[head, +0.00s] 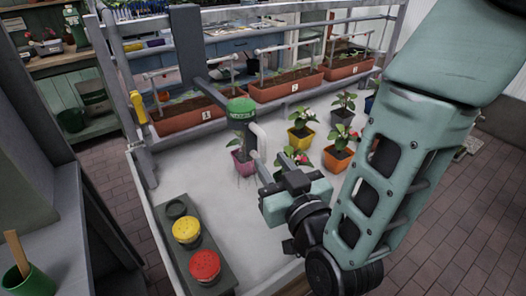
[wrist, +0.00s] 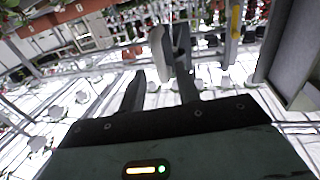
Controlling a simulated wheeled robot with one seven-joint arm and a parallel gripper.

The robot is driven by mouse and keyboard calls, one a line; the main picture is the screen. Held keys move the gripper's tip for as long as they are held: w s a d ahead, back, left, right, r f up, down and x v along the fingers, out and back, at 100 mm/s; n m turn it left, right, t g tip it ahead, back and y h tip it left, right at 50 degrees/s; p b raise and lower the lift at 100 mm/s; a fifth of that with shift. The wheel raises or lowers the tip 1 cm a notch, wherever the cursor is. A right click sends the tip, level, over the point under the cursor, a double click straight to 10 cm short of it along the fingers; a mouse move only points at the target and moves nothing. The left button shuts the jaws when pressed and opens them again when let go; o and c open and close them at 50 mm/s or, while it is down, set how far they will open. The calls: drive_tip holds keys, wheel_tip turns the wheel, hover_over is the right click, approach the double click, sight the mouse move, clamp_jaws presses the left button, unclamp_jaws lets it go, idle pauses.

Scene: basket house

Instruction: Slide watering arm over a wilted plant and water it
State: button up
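The watering arm has a green-capped head (head: 241,107) over the white table, on a dark grey beam reaching from the rear rail. A pale bent handle (head: 258,138) hangs beside the head; it also shows in the wrist view (wrist: 161,52). My gripper (head: 266,165) is just below and in front of the handle. Its fingers are apart, and the handle's lower end appears between or just beyond them; contact cannot be told. A plant in a pink pot (head: 243,165) stands below the head. Other plants stand in yellow (head: 300,139) and orange (head: 337,158) pots. I cannot tell which is wilted.
A panel (head: 184,262) with red (head: 205,265), yellow (head: 186,230) and black buttons lies at the table's front left. Numbered orange planters (head: 287,88) line the back behind a metal rail. The white table (head: 205,180) is clear at left centre.

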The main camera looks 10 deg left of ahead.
sight(265, 152)
drive_tip(key=shift+p+x, duration=0.6)
drive_tip(key=shift+x, duration=2.05)
clamp_jaws()
